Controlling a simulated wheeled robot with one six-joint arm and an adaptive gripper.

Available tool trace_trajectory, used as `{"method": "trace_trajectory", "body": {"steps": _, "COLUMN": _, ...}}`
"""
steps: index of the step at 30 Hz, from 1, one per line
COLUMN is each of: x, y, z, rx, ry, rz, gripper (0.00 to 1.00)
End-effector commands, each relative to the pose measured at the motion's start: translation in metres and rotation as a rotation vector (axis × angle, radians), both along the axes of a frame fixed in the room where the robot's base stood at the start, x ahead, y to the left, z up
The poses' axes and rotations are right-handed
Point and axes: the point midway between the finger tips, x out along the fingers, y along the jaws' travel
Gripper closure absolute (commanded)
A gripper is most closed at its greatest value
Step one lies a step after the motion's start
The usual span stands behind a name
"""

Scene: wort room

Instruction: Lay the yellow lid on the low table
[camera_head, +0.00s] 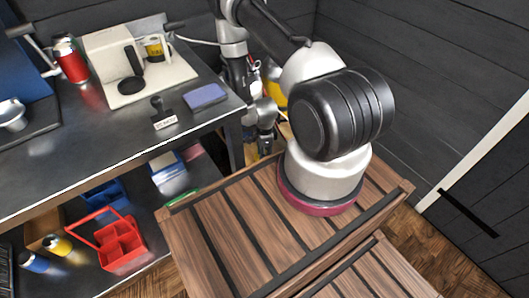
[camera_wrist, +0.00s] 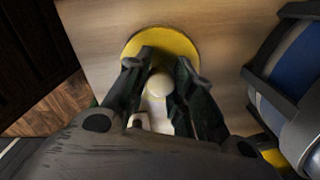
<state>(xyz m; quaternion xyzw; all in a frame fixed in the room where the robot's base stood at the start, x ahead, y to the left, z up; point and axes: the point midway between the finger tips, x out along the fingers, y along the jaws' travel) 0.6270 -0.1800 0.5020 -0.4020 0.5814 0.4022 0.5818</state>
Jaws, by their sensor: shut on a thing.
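The yellow lid (camera_wrist: 188,45) is a round disc with a cream knob (camera_wrist: 160,84) at its middle, in the wrist view. My gripper (camera_wrist: 162,72) is shut on the knob, with a dark finger on each side of it. A light wooden surface (camera_wrist: 225,30), which looks like the low table, lies under and around the lid. I cannot tell whether the lid touches it. My fingers hide the lid's near part. In the head view, my arm covers much of that area, and I cannot make out the lid for sure.
A blue and grey cylindrical thing (camera_wrist: 290,65) stands close on the right in the wrist view. In the head view, a dark workbench (camera_head: 75,150) holds a red canister (camera_head: 70,62), a stamp (camera_head: 162,113) and a blue pad (camera_head: 205,96).

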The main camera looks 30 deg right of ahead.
Motion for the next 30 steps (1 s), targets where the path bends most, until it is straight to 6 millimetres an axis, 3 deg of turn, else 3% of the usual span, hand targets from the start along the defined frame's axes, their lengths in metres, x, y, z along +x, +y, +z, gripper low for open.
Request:
{"method": "trace_trajectory", "body": {"steps": 11, "x": 0.000, "y": 0.000, "z": -0.004, "rx": 0.000, "ry": -0.001, "rz": 0.000, "gripper": 1.00}}
{"method": "trace_trajectory", "body": {"steps": 12, "x": 0.000, "y": 0.000, "z": -0.004, "rx": 0.000, "ry": -0.001, "rz": 0.000, "gripper": 0.71}}
{"method": "trace_trajectory", "body": {"steps": 15, "x": 0.000, "y": 0.000, "z": -0.004, "rx": 0.000, "ry": -0.001, "rz": 0.000, "gripper": 0.55}}
{"method": "trace_trajectory", "body": {"steps": 25, "x": 0.001, "y": 0.000, "z": -0.002, "rx": 0.000, "ry": -0.001, "rz": 0.000, "gripper": 0.55}}
{"method": "trace_trajectory", "body": {"steps": 30, "x": 0.002, "y": 0.000, "z": 0.020, "rx": 0.000, "ry": -0.003, "rz": 0.000, "gripper": 0.55}}
